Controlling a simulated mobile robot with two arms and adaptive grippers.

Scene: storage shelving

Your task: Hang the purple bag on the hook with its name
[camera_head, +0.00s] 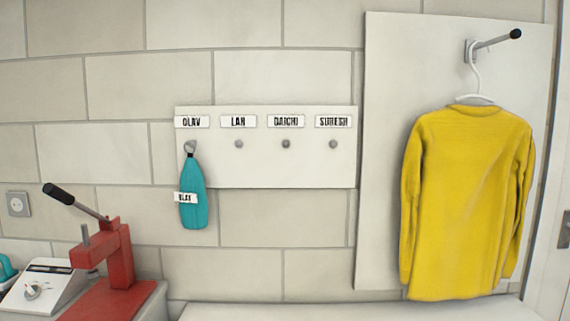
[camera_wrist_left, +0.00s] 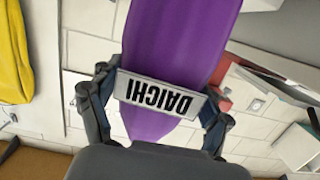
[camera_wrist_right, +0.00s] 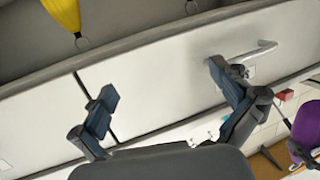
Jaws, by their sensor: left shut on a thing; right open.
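The purple bag (camera_wrist_left: 180,35) shows in the left wrist view with a white name tag (camera_wrist_left: 160,93) reading DAICHI, upside down in that picture. My left gripper (camera_wrist_left: 158,98) is shut on the bag at the tag, one finger on each side. In the head view a white hook board (camera_head: 265,170) carries a row of hooks labelled OLAV, LAN, DAICHI and SURESH. The DAICHI hook (camera_head: 286,144) is bare. Neither gripper nor the purple bag shows in the head view. My right gripper (camera_wrist_right: 165,85) is open and empty in the right wrist view.
A teal bag (camera_head: 191,195) hangs on the OLAV hook; the LAN hook (camera_head: 239,144) and SURESH hook (camera_head: 333,144) are bare. A yellow shirt (camera_head: 465,200) hangs at right. A red press (camera_head: 105,260) stands at lower left. A metal handle (camera_wrist_right: 240,54) shows beyond my right gripper.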

